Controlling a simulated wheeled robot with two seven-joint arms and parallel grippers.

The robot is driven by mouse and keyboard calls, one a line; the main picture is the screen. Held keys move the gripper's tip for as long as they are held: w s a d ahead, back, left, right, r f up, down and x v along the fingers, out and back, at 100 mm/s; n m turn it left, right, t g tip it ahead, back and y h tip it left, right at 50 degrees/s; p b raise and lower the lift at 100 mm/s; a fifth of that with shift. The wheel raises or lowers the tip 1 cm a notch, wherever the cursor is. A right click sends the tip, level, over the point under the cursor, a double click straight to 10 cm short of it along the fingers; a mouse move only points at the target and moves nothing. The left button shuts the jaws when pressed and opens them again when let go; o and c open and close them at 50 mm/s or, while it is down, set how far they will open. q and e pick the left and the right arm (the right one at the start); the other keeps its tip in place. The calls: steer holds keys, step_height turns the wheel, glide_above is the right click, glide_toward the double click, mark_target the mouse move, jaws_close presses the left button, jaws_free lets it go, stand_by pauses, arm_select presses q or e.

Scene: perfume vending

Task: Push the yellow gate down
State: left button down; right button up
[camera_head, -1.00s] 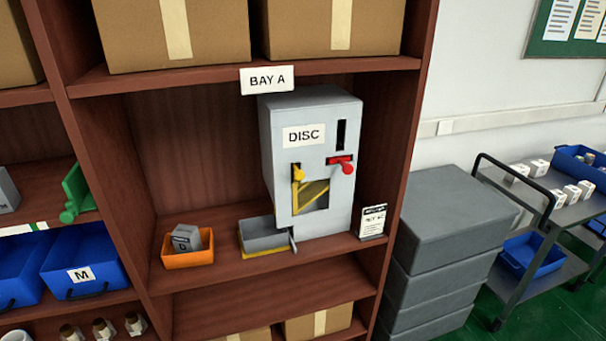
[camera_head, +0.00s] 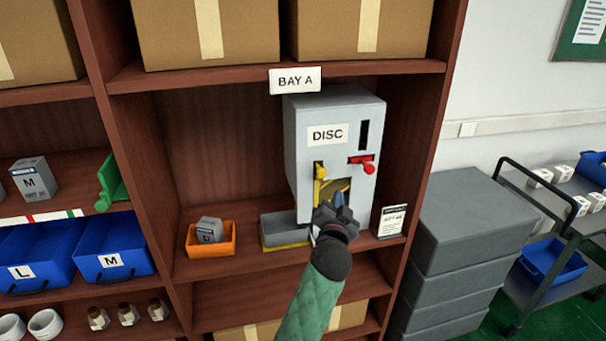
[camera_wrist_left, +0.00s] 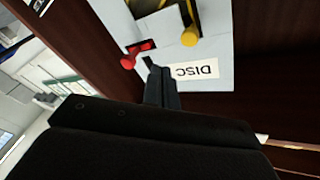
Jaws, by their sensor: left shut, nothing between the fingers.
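The grey DISC machine (camera_head: 300,155) stands upright in the bay. The yellow gate has a knob (camera_head: 320,172) on the machine's front and a slanted yellow panel (camera_head: 331,186) in the window below it. My left gripper (camera_head: 338,203) is shut and empty in front of the machine, covering the window's lower part. In the left wrist view, which is upside down, the shut fingers (camera_wrist_left: 152,66) lie between the yellow knob (camera_wrist_left: 190,37) and the red lever (camera_wrist_left: 138,50). I cannot tell whether they touch the machine. My right gripper is not in view.
The red lever (camera_head: 364,163) juts out right of the yellow knob. A grey tray (camera_head: 283,226) and an orange bin (camera_head: 211,247) with a grey box stand left of my gripper. A small sign (camera_head: 391,221) stands right. The bay's right wall is close to the machine.

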arm_select(q)
steer(key=w+r+m+t+p, duration=0.1)
steer(key=w+r+m+p, duration=0.1)
steer(key=w+r+p, duration=0.55)
steer(key=f, duration=0.1)
steer(key=a+f, duration=0.1)
steer(key=f, duration=0.1)
steer(key=w+a+f, duration=0.1)
steer(key=f, duration=0.1)
steer(key=shift+w+a+f+b, duration=0.1)
steer(key=shift+a+b, duration=0.15)
steer(key=shift+b, duration=0.15)
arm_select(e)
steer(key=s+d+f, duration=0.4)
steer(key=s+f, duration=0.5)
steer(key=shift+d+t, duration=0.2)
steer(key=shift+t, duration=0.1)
